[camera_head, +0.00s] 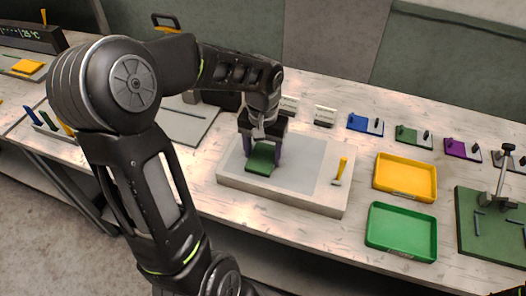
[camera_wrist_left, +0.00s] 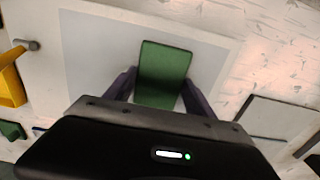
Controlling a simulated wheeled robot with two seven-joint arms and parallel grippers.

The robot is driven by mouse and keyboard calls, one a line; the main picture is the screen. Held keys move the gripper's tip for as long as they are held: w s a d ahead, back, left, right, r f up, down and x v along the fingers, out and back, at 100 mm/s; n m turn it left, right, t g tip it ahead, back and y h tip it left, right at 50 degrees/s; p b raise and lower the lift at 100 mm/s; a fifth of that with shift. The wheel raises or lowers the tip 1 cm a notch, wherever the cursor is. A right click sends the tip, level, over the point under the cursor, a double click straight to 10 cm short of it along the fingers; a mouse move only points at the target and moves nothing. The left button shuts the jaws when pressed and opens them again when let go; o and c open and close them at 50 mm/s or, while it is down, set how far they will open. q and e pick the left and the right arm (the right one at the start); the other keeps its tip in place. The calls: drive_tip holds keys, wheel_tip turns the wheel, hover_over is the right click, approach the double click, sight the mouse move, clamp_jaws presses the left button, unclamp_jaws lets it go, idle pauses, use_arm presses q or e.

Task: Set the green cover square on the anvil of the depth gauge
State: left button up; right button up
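The green cover (camera_head: 261,158) lies at the left part of a grey sheet on a pale block (camera_head: 330,206), its flat face up. In the left wrist view the cover (camera_wrist_left: 163,72) sits between the two fingers. My left gripper (camera_head: 263,150) points down over it, with a finger on either side, close to its edges. I cannot tell whether the fingers touch it. A green-based stand with an upright post (camera_head: 503,180) is at the far right and may be the depth gauge; I cannot make out its anvil.
A yellow tray (camera_head: 405,194) and a green tray (camera_head: 400,250) stand right of the block. A yellow-handled tool (camera_head: 340,168) is at the block's right end. Several small coloured fixtures, one of them blue (camera_head: 358,122), line the back. Bare table lies between the block and the back row.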

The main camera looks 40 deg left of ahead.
sight(263, 157)
use_arm(q)
drive_tip(key=o, duration=0.5)
wheel_tip(263, 157, up, 12)
drive_tip(key=shift+r+b, duration=0.15)
drive_tip(key=shift+b, duration=0.15)
idle(0.7)
